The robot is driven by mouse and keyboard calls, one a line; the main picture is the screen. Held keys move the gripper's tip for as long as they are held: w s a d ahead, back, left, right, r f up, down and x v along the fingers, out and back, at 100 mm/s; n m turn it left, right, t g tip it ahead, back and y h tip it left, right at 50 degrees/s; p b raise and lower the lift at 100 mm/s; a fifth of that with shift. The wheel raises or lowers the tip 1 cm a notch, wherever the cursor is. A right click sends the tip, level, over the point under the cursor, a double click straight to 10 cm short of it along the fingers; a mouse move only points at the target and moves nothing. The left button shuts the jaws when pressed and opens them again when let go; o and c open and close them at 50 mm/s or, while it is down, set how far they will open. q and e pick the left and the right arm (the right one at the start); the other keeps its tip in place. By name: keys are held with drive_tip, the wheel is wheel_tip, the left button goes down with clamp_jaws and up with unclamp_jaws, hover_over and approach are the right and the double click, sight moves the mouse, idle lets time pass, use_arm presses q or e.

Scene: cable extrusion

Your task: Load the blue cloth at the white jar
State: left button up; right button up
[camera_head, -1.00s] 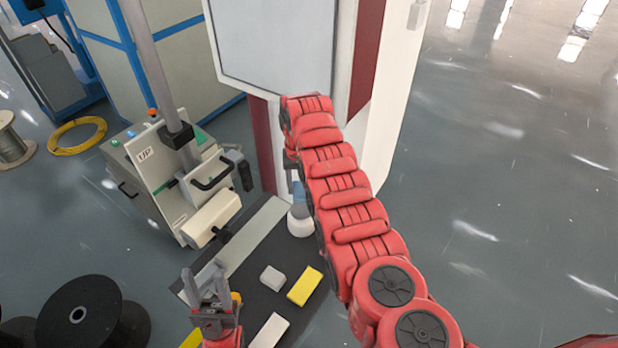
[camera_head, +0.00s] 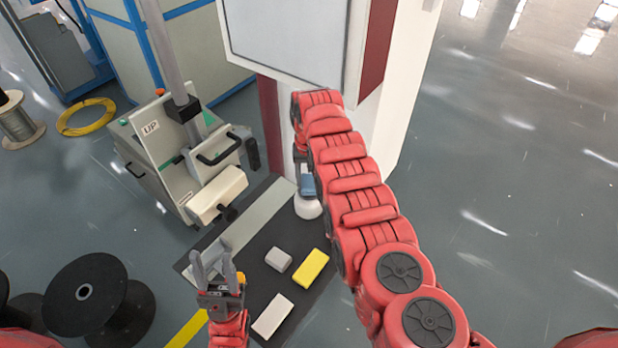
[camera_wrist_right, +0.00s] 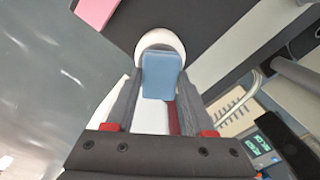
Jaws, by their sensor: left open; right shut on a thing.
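In the head view the white jar (camera_head: 308,208) stands at the far end of the dark mat. The blue cloth (camera_head: 307,184), a small folded block, shows just above the jar beside my right arm. In the right wrist view my right gripper (camera_wrist_right: 159,82) is shut on the blue cloth (camera_wrist_right: 161,70), which overlaps the round white jar (camera_wrist_right: 160,40). I cannot tell whether the cloth touches the jar. In the head view my right fingers are mostly hidden by my arm. My left gripper (camera_head: 212,264) is open and empty over the near left part of the mat.
A grey block (camera_head: 278,260), a yellow block (camera_head: 311,267) and a white block (camera_head: 272,316) lie on the dark mat (camera_head: 256,283). A machine marked UP (camera_head: 160,160) stands left of the mat. A black spool (camera_head: 85,293) stands at lower left. A white cabinet rises behind the jar.

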sight(309, 181)
drive_tip(key=shift+f+b, duration=0.5)
drive_tip(key=shift+f, duration=0.05)
idle(0.7)
drive_tip(key=shift+s, duration=0.1)
idle(0.4)
drive_tip(key=shift+r+p, duration=0.95)
drive_tip(key=shift+r, duration=0.3)
wheel_tip(309, 181, up, 2)
drive_tip(key=shift+r+p, duration=0.1)
drive_tip(key=shift+p, duration=0.35)
drive_tip(key=shift+r, duration=1.2)
drive_tip(key=shift+f, duration=0.1)
